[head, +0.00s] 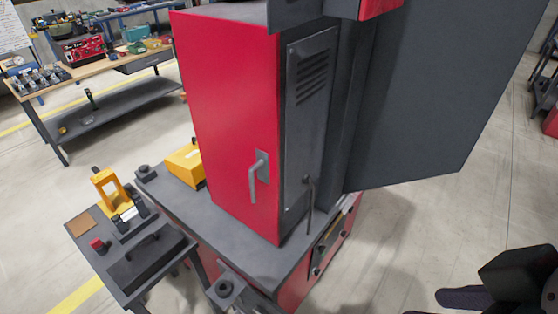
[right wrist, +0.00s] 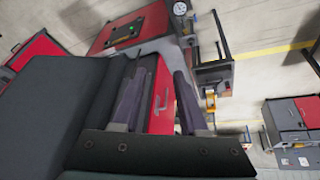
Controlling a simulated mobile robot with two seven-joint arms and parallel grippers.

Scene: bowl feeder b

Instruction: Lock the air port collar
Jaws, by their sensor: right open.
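I cannot pick out the air port collar in either view. A tall red cabinet (head: 230,110) with a silver handle and a grey louvred side panel (head: 309,110) stands on a grey base top. A large dark grey panel (head: 430,90) stands out to its right. My right gripper (head: 465,298) is partly in view at the lower right of the head view, apart from the cabinet. In the right wrist view its two fingers (right wrist: 158,78) are spread with nothing held between them. A red front with a silver handle (right wrist: 163,100) shows behind them. My left gripper is out of view.
A small side table (head: 90,255) with a yellow frame (head: 108,188) stands at lower left. A workbench (head: 100,75) is behind it. Round dark fittings (head: 225,289) sit at the base corners. A round gauge (right wrist: 180,8) shows at the wrist view's top.

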